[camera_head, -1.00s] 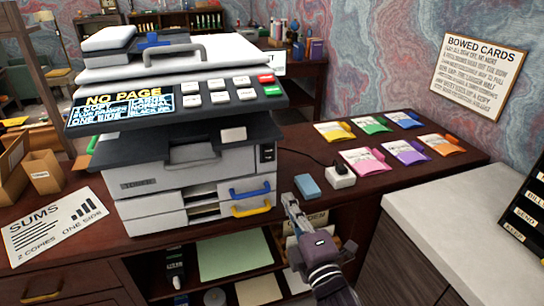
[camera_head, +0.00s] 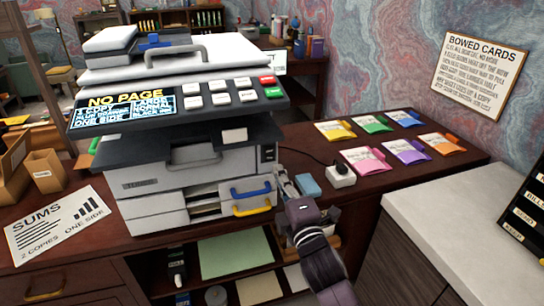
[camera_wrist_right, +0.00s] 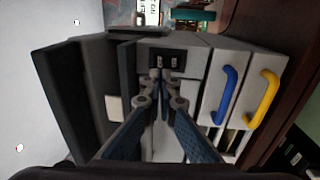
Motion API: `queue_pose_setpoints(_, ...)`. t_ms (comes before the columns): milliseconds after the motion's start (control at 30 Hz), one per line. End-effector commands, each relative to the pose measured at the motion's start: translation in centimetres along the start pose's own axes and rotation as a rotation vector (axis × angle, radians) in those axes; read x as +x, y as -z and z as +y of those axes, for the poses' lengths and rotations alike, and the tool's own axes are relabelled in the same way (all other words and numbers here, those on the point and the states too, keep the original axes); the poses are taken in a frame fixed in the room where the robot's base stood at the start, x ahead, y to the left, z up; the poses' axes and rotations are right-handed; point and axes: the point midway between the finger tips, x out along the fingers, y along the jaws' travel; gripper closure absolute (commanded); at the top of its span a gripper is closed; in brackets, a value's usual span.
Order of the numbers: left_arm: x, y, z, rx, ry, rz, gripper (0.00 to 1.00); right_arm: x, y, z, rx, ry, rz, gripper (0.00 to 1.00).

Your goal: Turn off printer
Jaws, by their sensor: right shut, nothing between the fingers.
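My right gripper (camera_head: 281,177) is shut and empty, just below the panel in the head view. In the right wrist view its fingertips (camera_wrist_right: 166,82) overlap the panel's lower edge; I cannot tell whether they touch it. My left gripper is not in view.
Blue (camera_head: 250,190) and yellow (camera_head: 252,207) drawer handles project close to the right gripper. A blue block (camera_head: 308,186) and a white socket with a plug (camera_head: 341,176) lie to the right. Several coloured packets (camera_head: 408,152) lie farther right. A paper sign (camera_head: 58,226) lies at left.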

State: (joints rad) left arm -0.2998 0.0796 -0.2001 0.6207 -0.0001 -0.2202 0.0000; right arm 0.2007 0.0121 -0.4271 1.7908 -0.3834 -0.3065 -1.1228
Motion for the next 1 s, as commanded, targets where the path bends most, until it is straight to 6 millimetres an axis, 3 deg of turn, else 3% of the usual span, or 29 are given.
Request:
queue_pose_setpoints(200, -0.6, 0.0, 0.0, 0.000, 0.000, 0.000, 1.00, 3.9, 0.0, 0.2, 0.001, -0.001, 0.000, 1.00)
queue_pose_setpoints(400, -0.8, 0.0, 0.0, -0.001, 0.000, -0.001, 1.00, 5.7, 0.0, 0.0, 0.000, 0.000, -0.001, 1.00)
queue_pose_setpoints(867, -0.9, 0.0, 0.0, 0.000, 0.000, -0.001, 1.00, 6.2, 0.0, 0.0, 0.000, 0.000, 0.000, 1.00)
queue_pose_setpoints(1000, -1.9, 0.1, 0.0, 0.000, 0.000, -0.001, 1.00, 6.4, 0.0, 0.5, -0.001, 0.014, 0.001, 1.00)
